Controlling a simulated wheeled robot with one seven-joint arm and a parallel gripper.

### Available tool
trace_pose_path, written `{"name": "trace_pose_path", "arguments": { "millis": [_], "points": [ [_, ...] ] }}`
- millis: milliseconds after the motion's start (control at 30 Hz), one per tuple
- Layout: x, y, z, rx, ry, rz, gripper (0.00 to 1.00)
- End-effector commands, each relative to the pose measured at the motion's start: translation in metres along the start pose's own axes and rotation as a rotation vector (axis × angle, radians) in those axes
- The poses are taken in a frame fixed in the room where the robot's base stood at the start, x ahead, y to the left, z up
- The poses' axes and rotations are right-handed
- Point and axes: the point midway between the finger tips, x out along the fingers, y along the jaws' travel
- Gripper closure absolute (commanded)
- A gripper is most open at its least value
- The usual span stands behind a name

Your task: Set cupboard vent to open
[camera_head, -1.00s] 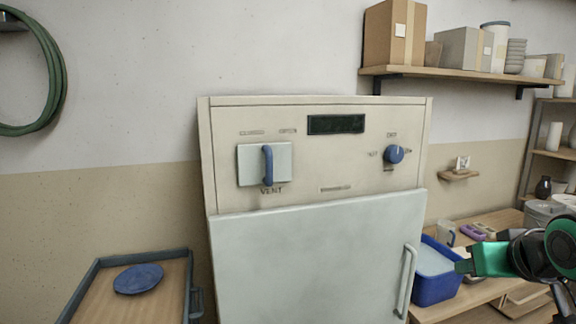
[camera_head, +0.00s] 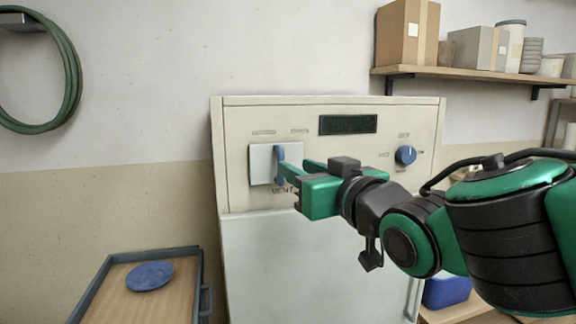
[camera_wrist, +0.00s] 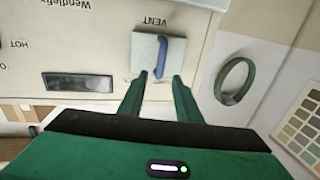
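The cupboard vent control is a pale square plate (camera_head: 262,164) marked VENT on the cream upper panel, with a blue lever handle (camera_head: 280,153) standing upright on it. The wrist view shows the plate (camera_wrist: 147,52) and handle (camera_wrist: 173,54) upside down. My gripper (camera_head: 293,166) is in front of the panel, pointing at the handle. In the wrist view my gripper (camera_wrist: 160,76) has its two green fingers spread, with the handle's near end between the tips. Nothing is clamped, and I cannot tell whether a finger touches the handle. The gripper partly hides the VENT label.
A blue dial (camera_head: 405,155) and a dark display (camera_head: 348,124) share the panel. A pale door (camera_head: 290,270) is below. A tray (camera_head: 203,262) with a blue plate (camera_head: 150,276) stands at left. A shelf (camera_head: 470,73) with boxes is at upper right.

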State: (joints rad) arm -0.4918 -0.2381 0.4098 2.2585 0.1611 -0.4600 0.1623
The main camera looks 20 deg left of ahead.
Motion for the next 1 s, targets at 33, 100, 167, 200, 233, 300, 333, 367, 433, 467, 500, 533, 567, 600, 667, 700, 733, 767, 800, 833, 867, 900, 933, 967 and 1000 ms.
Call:
{"name": "trace_pose_path", "arguments": {
  "millis": [33, 100, 167, 200, 233, 300, 333, 367, 433, 467, 500, 533, 567, 600, 667, 700, 733, 767, 800, 833, 867, 900, 933, 967, 1000],
  "points": [
    [0.009, 0.000, 0.002, 0.001, -0.002, 0.000, 0.69],
    [0.020, 0.000, 0.001, 0.000, -0.002, 0.001, 0.69],
    [0.028, 0.001, 0.001, 0.000, -0.001, 0.001, 0.69],
    [0.033, 0.001, 0.001, 0.000, -0.001, 0.001, 0.69],
    [0.037, 0.001, 0.001, 0.000, -0.002, 0.000, 0.69],
    [0.044, 0.000, 0.000, 0.000, 0.000, 0.000, 0.69],
    [0.047, 0.001, 0.001, 0.000, -0.001, 0.000, 0.69],
    [0.050, 0.001, 0.001, 0.000, -0.001, 0.001, 0.69],
    [0.054, 0.001, 0.000, 0.000, 0.000, 0.001, 0.69],
    [0.055, 0.001, 0.000, -0.001, 0.000, 0.001, 0.69],
    [0.057, 0.001, 0.000, -0.001, 0.000, 0.001, 0.69],
    [0.057, 0.001, 0.000, -0.001, 0.000, 0.001, 0.69],
    [0.058, 0.001, 0.000, -0.001, 0.000, 0.002, 0.69],
    [0.058, 0.001, 0.000, -0.001, 0.000, 0.002, 0.69],
    [0.059, 0.001, 0.000, -0.001, 0.000, 0.002, 0.69],
    [0.059, 0.001, 0.000, -0.001, 0.000, 0.002, 0.69],
    [0.058, 0.001, 0.000, -0.001, 0.000, 0.002, 0.69],
    [0.058, 0.001, 0.000, -0.001, 0.000, 0.002, 0.69],
    [0.058, 0.001, 0.000, -0.001, 0.000, 0.002, 0.69],
    [0.058, 0.001, 0.000, -0.001, 0.000, 0.002, 0.71],
    [0.058, 0.001, 0.000, -0.001, 0.000, 0.002, 0.79],
    [0.058, 0.001, 0.000, -0.001, 0.000, 0.002, 0.88],
    [0.058, 0.001, 0.000, -0.001, 0.000, 0.002, 0.95],
    [0.058, 0.001, 0.000, -0.001, 0.000, 0.002, 1.00],
    [0.058, 0.001, 0.000, -0.001, 0.000, 0.002, 1.00]
  ]
}}
